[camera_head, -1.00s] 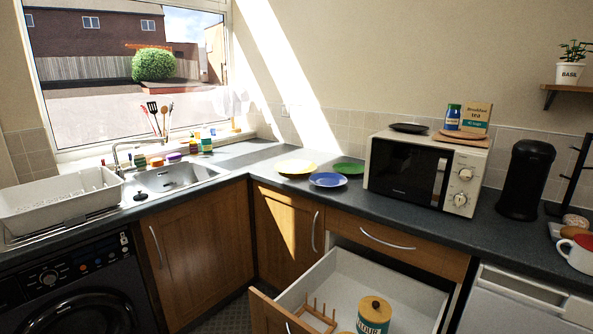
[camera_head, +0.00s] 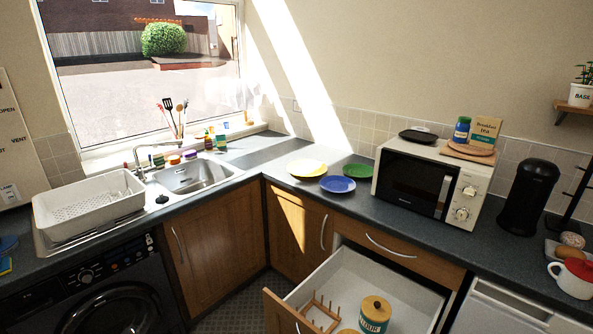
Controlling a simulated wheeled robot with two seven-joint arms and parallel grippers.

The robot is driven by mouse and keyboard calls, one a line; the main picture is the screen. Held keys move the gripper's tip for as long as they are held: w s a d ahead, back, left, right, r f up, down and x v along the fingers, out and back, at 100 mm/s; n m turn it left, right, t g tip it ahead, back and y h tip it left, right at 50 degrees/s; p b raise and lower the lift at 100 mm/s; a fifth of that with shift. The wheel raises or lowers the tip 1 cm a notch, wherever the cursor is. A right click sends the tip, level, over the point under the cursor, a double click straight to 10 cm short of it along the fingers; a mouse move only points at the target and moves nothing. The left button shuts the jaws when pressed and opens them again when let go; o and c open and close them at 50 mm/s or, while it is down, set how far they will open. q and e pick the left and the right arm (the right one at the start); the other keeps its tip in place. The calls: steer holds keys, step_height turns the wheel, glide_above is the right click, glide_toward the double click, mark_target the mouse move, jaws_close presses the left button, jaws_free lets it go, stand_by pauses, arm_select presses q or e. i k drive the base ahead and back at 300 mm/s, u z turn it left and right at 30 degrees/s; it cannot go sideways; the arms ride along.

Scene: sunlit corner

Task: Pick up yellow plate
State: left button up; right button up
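The yellow plate (camera_head: 307,168) lies on the dark countertop in the corner, left of the microwave, with sunlight washing out part of it. A blue plate (camera_head: 338,185) lies in front of it to the right. A green plate (camera_head: 354,171) lies to its right. The yellow and blue plates lie close together; I cannot tell whether they touch. Neither of my grippers shows in the head view.
An open drawer (camera_head: 405,285) juts out below the counter, holding a flour canister (camera_head: 375,314) and a wooden rack (camera_head: 320,312). The microwave (camera_head: 431,184) stands right of the plates. The sink (camera_head: 192,176) and a white dish rack (camera_head: 90,203) are left. Counter between sink and plates is clear.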

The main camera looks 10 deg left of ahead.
mark_target(306, 168)
steer(key=u, duration=1.55)
steer(key=i, duration=2.7)
steer(key=z, duration=3.15)
